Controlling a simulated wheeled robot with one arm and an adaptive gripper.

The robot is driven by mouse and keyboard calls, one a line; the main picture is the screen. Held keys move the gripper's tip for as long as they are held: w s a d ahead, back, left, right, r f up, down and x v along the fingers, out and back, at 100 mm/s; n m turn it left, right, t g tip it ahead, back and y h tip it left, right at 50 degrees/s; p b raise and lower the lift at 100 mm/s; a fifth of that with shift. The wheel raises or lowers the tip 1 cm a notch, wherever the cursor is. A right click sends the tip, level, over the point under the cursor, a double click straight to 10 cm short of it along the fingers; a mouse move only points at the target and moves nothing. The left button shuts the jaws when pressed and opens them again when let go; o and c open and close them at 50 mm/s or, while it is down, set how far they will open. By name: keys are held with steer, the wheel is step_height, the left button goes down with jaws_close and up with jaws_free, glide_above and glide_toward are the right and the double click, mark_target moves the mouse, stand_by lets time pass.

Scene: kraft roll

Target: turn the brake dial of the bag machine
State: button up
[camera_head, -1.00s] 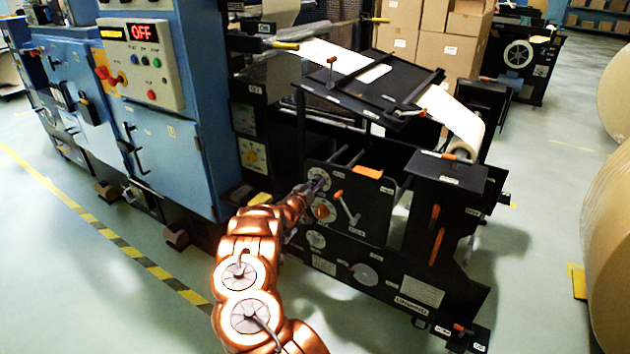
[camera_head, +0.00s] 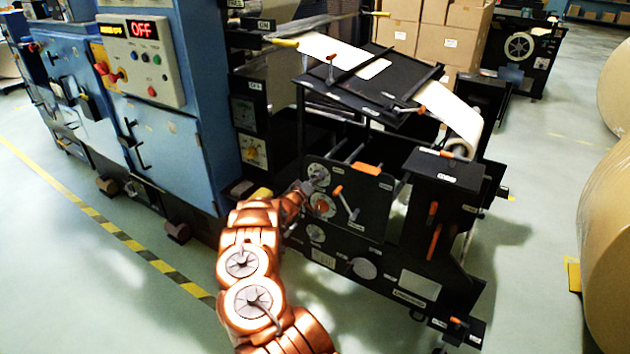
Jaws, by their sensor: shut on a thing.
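The bag machine (camera_head: 385,262) is a black frame with a side plate that carries several round dials. My copper-coloured arm reaches up to this plate from below. My gripper (camera_head: 312,184) is at the upper pale round dial (camera_head: 319,173) and appears shut on its knob. The fingertips are small here, and they hide part of the dial. An orange-centred dial (camera_head: 322,204) sits just below, and another pale dial (camera_head: 316,234) is lower still. The labels are too small to read, so I cannot tell by name which one is the brake dial.
A blue cabinet (camera_head: 165,150) with a red "OFF" display (camera_head: 144,29) stands at left. A lever with an orange knob (camera_head: 347,200) sticks out right of the dials. Large kraft rolls (camera_head: 606,220) stand at right. Open floor (camera_head: 535,250) lies between machine and rolls.

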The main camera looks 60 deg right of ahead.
steer(key=shift+r, duration=0.15)
steer(key=o, duration=1.1)
steer(key=shift+o, duration=0.2)
steer(key=s+a, duration=0.1)
steer(key=a, duration=1.1)
steer(key=shift+r, duration=0.15)
